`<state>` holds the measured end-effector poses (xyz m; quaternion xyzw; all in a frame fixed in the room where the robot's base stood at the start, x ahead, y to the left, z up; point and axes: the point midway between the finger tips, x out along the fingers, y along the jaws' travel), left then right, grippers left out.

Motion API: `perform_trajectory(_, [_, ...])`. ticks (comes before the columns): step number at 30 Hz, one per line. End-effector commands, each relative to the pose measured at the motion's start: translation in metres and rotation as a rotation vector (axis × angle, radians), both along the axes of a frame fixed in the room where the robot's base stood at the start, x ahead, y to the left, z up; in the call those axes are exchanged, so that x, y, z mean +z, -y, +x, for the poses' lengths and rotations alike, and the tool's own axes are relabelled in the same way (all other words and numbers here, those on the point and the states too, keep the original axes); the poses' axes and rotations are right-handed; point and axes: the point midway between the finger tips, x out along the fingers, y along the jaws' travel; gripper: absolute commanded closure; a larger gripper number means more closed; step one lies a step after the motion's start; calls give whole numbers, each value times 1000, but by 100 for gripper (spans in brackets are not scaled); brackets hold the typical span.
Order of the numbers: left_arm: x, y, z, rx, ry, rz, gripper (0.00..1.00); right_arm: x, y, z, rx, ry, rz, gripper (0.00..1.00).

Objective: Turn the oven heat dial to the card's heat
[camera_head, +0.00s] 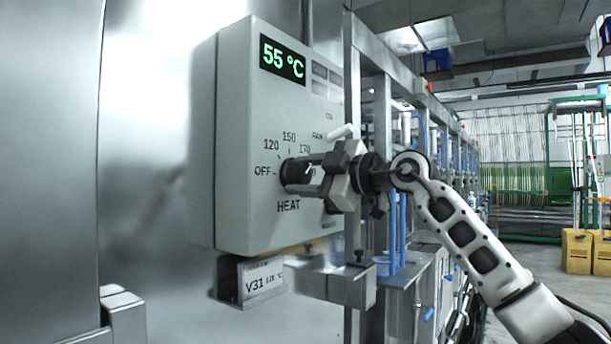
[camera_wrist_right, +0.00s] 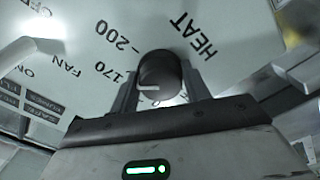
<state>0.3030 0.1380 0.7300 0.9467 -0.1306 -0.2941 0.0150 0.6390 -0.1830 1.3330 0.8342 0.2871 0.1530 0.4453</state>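The heat dial (camera_head: 293,171) is a dark round knob on the grey oven control box (camera_head: 232,120), ringed by OFF, 120, 150, 170 and, in the wrist view, 200. My right gripper (camera_head: 305,172) reaches it from the right, with a finger on either side, closed on the knob. The wrist view shows the dial (camera_wrist_right: 160,70) between the fingers, with a short white mark low on its face; its exact setting is unclear. The card (camera_head: 262,279) under the box reads V31 and a small °C figure I cannot read surely. My left gripper is out of view.
The box's green display (camera_head: 283,60) reads 55 °C. A FAN switch with a pale lever (camera_head: 340,131) sits just above my right gripper. A metal frame (camera_head: 382,110) with blue parts stands close behind my right wrist.

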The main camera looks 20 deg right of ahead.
Motion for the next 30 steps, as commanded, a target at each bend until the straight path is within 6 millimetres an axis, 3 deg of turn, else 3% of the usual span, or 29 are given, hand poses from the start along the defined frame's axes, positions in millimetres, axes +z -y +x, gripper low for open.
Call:
perform_trajectory(1, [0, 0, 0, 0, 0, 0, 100, -1, 0, 0, 1, -1, -1, 40])
perform_trajectory(2, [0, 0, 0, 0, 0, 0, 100, -1, 0, 0, 1, -1, -1, 32])
perform_trajectory(14, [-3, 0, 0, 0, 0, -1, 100, -1, 6, -5, -2, 0, -1, 32])
perform_trajectory(30, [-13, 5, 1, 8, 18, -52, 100, -3, 77, -97, -3, 0, -1, 32])
